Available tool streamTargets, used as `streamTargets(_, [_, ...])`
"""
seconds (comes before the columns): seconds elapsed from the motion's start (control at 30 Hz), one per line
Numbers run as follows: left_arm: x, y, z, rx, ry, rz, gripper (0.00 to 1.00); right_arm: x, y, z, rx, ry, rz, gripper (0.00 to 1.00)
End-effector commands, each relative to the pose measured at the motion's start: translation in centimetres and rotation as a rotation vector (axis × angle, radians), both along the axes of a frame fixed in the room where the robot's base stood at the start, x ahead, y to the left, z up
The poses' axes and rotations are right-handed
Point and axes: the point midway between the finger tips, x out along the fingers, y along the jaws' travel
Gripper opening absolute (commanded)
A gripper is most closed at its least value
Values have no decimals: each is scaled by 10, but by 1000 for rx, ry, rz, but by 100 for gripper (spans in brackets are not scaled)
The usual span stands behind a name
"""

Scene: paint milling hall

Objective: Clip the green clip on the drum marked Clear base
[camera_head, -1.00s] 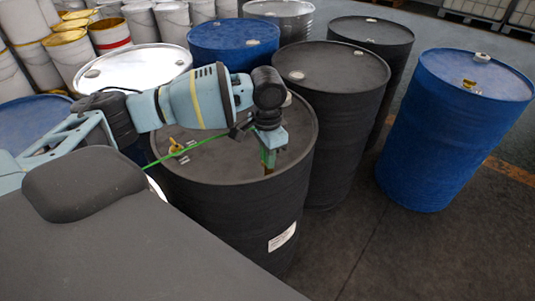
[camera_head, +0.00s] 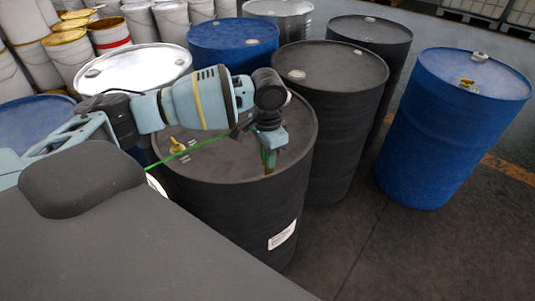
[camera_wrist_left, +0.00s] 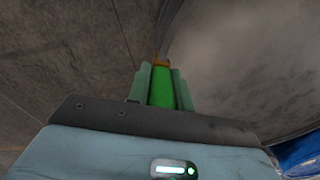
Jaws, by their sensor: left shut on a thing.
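My left gripper (camera_head: 268,158) points down at the right-hand part of the rim of the nearest black drum (camera_head: 235,215). It is shut on the green clip (camera_wrist_left: 161,88), which shows between its fingers in the left wrist view with an orange-brown tip at its far end. In that view the tip is by the edge of the drum's grey top; I cannot tell whether it touches or grips the rim. A green cable (camera_head: 190,150) runs leftward from near the gripper across the drum top. The drum has a white label (camera_head: 282,236), too small to read. My right gripper is not in view.
A yellow fitting (camera_head: 177,145) stands on the nearest drum's top. Another black drum (camera_head: 335,120) stands close behind it, and a blue drum (camera_head: 445,140) stands apart at the right. Pale pails crowd the back left. Floor (camera_head: 410,250) is clear at the lower right.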

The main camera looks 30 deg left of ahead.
Motion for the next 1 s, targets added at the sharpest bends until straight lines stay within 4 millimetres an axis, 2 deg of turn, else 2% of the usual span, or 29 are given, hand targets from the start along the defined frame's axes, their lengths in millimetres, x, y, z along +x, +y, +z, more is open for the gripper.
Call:
streamTargets(0.43, [1, 0, -10, -1, -2, 1, 0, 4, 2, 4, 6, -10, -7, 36])
streamTargets(1.0, [0, 0, -11, -1, -2, 0, 0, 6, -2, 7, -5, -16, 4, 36])
